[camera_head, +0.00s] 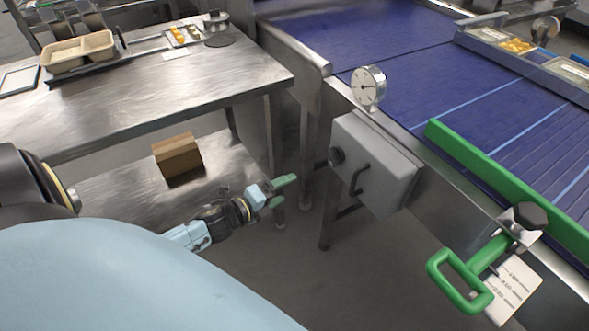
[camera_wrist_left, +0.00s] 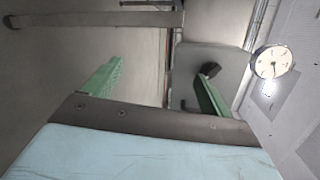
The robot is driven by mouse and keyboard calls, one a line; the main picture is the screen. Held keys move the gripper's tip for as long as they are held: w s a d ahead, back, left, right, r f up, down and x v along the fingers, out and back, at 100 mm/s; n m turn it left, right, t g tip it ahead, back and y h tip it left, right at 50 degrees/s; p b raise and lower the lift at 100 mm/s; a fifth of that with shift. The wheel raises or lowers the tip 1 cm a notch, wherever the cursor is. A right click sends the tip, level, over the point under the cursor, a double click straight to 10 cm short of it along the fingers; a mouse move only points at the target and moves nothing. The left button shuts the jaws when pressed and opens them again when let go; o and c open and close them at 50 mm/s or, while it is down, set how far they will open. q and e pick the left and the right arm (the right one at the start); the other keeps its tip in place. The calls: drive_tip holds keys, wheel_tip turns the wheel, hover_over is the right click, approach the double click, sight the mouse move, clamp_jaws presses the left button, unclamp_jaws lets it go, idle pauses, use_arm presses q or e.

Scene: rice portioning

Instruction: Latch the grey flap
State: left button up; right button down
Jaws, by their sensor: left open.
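The grey flap (camera_head: 380,172) is on the side of the conveyor frame, with a dark bar handle (camera_head: 360,179) on its front and a dark round knob (camera_head: 336,156) at its left edge. My left gripper (camera_head: 286,190) has green fingers and is to the left of the flap, apart from it. In the left wrist view the open fingers (camera_wrist_left: 155,90) have nothing between them. The right finger overlaps the flap (camera_wrist_left: 190,60) in the picture, close to the dark knob (camera_wrist_left: 210,69). I cannot tell whether the flap is fully closed. My right gripper is not seen.
A round dial gauge (camera_head: 368,86) stands above the flap. A green handle (camera_head: 459,281) with a label card is at the lower right. A steel table (camera_head: 150,95) with a cardboard box (camera_head: 177,156) on its lower shelf is at left. The blue conveyor (camera_head: 400,40) runs behind.

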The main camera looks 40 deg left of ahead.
sight(330, 159)
use_arm(q)
drive_tip(key=w+d+r+m+t+h+b, duration=0.1)
drive_tip(key=w+d+r+m+h+b, duration=0.1)
drive_tip(key=d+r+m+h, duration=0.4)
drive_tip(key=w, duration=0.3)
drive_tip(key=w+d+r+y, duration=0.1)
drive_tip(key=w, duration=0.2)
drive_tip(key=w+r+m+y+b, duration=0.1)
drive_tip(key=w, duration=0.1)
drive_tip(key=shift+w+d, duration=0.2)
drive_tip(key=shift+w, duration=0.2)
use_arm(e)
drive_tip(key=w+r, duration=0.1)
drive_tip(key=r, duration=0.1)
drive_tip(key=w+a+r, duration=0.1)
drive_tip(key=shift+w+r, duration=0.4)
use_arm(q)
clamp_jaws()
use_arm(e)
drive_tip(key=shift+s+d, duration=0.1)
